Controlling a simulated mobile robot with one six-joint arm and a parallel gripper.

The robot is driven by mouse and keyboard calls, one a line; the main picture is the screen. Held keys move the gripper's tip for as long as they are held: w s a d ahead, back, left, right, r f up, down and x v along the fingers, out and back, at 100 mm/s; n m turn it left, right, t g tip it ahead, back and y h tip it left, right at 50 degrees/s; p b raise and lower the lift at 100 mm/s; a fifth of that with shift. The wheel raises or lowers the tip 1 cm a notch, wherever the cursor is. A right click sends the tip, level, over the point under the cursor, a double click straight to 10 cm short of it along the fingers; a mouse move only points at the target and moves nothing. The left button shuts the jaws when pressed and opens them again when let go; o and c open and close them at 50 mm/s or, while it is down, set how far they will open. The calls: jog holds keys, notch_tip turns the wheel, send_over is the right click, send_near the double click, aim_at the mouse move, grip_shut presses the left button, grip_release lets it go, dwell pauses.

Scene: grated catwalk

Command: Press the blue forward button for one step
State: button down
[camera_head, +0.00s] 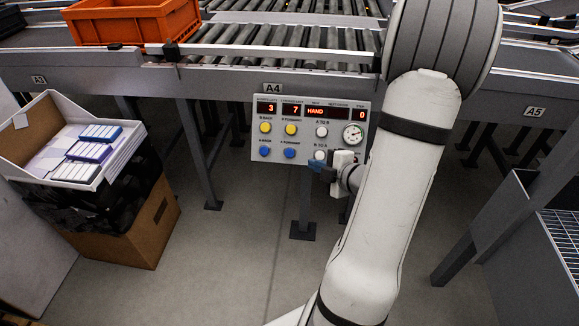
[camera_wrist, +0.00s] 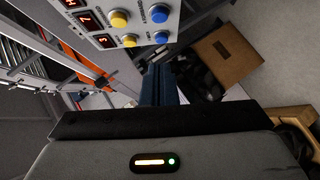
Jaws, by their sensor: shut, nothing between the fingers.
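A grey control panel (camera_head: 310,140) hangs under the conveyor at label A4. Its lower row has two blue buttons. The blue forward button (camera_head: 289,153) is the right one, under the yellow forward button (camera_head: 290,129); it also shows at the top of the wrist view (camera_wrist: 159,13). The blue back button (camera_head: 264,152) is to its left and shows lower in the wrist view (camera_wrist: 161,38). My gripper (camera_head: 316,165), with blue fingers, is shut and empty, to the right of the blue forward button and near the lower white button (camera_head: 319,155). Its fingers (camera_wrist: 160,72) appear clear of the buttons.
Panel displays read 3, 7, HAND and 0, with a round gauge (camera_head: 353,135) at right. An orange crate (camera_head: 135,22) sits on the roller conveyor above. A cardboard box (camera_head: 150,225) and a white tray of packs (camera_head: 50,125) stand left. Conveyor legs flank the panel.

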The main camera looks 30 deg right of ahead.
jog(key=shift+s+a+f, duration=0.1)
jog(key=shift+s+f, duration=0.05)
jog(key=b, duration=0.3)
send_near(286, 153)
jog(key=w+a, duration=0.2)
jog(key=a, duration=0.1)
jog(key=w+f, duration=0.1)
jog(key=w+d+f+b, duration=0.1)
jog(key=shift+w+d, duration=0.1)
jog(key=shift+w, duration=0.3)
jog(key=shift+w+d+f, duration=0.15)
jog(key=shift+w+d, duration=0.1)
jog(key=shift+w, duration=0.1)
